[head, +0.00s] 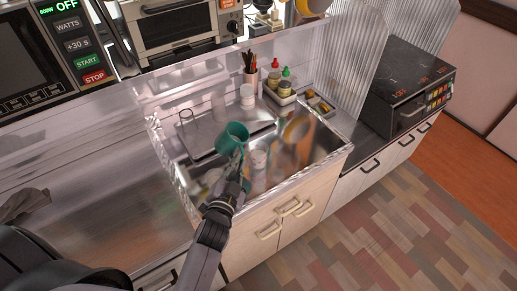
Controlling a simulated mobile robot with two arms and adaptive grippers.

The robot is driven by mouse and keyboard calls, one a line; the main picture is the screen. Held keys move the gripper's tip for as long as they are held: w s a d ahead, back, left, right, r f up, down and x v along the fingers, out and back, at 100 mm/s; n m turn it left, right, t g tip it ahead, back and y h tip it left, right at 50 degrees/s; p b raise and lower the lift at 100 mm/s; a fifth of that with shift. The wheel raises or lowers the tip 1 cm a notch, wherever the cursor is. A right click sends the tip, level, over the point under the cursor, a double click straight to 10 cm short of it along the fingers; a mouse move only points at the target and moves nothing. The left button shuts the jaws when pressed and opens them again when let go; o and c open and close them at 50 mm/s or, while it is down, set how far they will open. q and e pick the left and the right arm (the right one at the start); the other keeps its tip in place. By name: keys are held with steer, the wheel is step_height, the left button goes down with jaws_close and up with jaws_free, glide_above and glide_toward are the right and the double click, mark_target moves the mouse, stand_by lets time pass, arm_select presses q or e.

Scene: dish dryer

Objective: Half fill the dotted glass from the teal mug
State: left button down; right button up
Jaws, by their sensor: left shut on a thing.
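A pale glass (259,160) stands just right of and below the mug in the picture, close to the gripper. It may be the dotted glass, but its dots and liquid level are too small to tell. My right gripper is not in view.
A caddy (285,97) with bottles and jars is at the back right. A microwave (35,60) is at the left and a black appliance (405,85) at the right. The left counter is mostly clear.

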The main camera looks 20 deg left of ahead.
mark_target(230, 150)
arm_select(q)
steer(key=shift+s+a+f+n, duration=0.2)
steer(key=shift+a+f+n, duration=0.15)
steer(key=shift+a+n, duration=0.05)
steer(key=shift+s+a+r+n+t+h+p, duration=0.15)
steer(key=shift+a+r+n+t+h+p, duration=0.2)
steer(key=shift+a+r+n+h, duration=0.25)
steer(key=shift+s+a+f+n+b, duration=0.1)
steer(key=shift+a+f+n+b, duration=0.15)
steer(key=shift+a+n, duration=0.3)
steer(key=shift+n, duration=0.25)
steer(key=shift+a+r+t, duration=0.1)
steer(key=shift+r+t, duration=0.15)
steer(key=shift+r, duration=0.2)
steer(key=shift+s+a+r+n+h, duration=0.1)
steer(key=shift+a+r+n+h, duration=0.1)
steer(key=shift+n+h, duration=0.35)
